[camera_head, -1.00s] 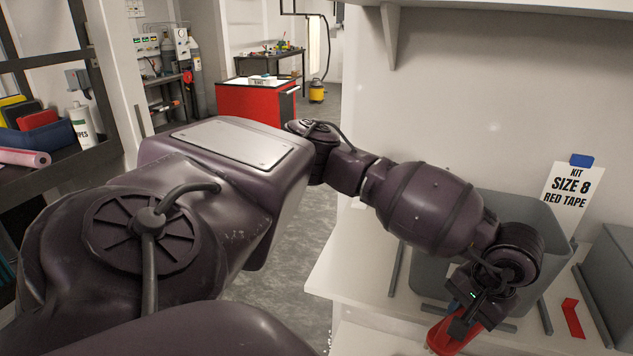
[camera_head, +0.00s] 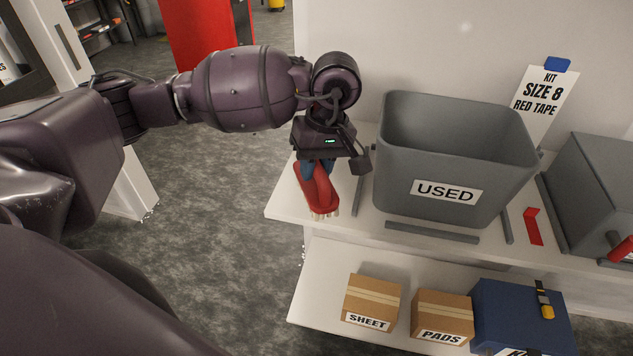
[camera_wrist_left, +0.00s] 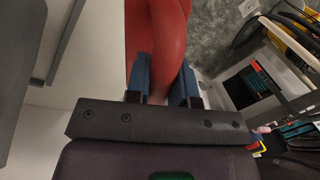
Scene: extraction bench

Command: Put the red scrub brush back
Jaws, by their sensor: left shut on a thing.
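The red scrub brush (camera_head: 322,192) has a red body and pale bristles at its lower end. My left gripper (camera_head: 319,166) is shut on it and holds it at the left end of the white bench, left of the grey bin marked USED. In the left wrist view the red brush (camera_wrist_left: 160,45) sits between the blue fingertips of the gripper (camera_wrist_left: 164,82). I cannot tell whether the bristles touch the bench top. A short red tape mark (camera_head: 533,226) lies on the bench right of the bin. My right gripper is not in view.
The grey USED bin (camera_head: 455,165) stands close right of the gripper, with grey strips around its base. A grey box (camera_head: 598,180) stands at the right. A KIT SIZE 8 RED TAPE sign (camera_head: 543,100) stands behind. Cartons (camera_head: 373,298) and a blue case (camera_head: 520,310) fill the lower shelf.

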